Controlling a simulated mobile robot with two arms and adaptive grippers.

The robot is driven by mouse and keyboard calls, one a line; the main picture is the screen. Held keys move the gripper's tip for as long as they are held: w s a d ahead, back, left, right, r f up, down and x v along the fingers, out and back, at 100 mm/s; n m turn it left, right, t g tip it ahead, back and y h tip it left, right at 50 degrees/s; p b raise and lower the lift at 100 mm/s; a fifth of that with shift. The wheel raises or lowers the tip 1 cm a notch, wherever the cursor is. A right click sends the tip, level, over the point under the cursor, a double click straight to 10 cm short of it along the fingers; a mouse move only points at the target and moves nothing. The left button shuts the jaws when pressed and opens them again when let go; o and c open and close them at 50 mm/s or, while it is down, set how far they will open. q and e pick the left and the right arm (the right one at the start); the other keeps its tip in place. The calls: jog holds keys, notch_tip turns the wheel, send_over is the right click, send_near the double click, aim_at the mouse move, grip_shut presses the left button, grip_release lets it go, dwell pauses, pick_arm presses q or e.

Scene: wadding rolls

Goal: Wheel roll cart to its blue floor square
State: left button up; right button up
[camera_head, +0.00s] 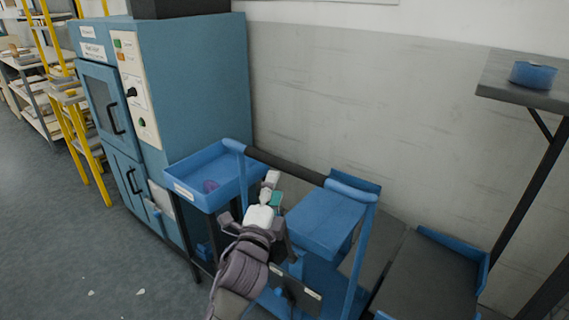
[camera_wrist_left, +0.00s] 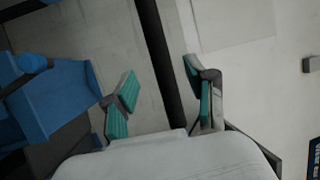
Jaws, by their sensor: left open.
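The roll cart has a blue frame (camera_head: 362,235) with blue uprights and a dark handle bar (camera_head: 290,166) across its top. My left gripper (camera_head: 273,189) is open just in front of this bar, near its left half. In the left wrist view the dark bar (camera_wrist_left: 160,60) runs through the gap between the open, green-padded fingers (camera_wrist_left: 160,82). The fingers do not close on it, and I cannot tell how deep the bar sits between them. My forearm hides part of the cart. No blue floor square is visible, and my right gripper is out of view.
A blue cabinet machine (camera_head: 205,90) stands left, with a labelled blue tray (camera_head: 190,192) on a dark stand before it. A grey wall is behind. A dark-bedded, blue-edged unit (camera_head: 425,280) and a shelf with a blue bowl (camera_head: 533,75) are right. Floor is open at left.

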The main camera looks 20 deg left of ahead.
aim_at(282, 170)
pick_arm(q)
jog(key=w, duration=0.2)
jog(key=w+r, duration=0.1)
jog(key=w, duration=0.5)
jog(key=shift+w+a+r, duration=0.15)
jog(key=shift+w+r, duration=0.1)
grip_shut()
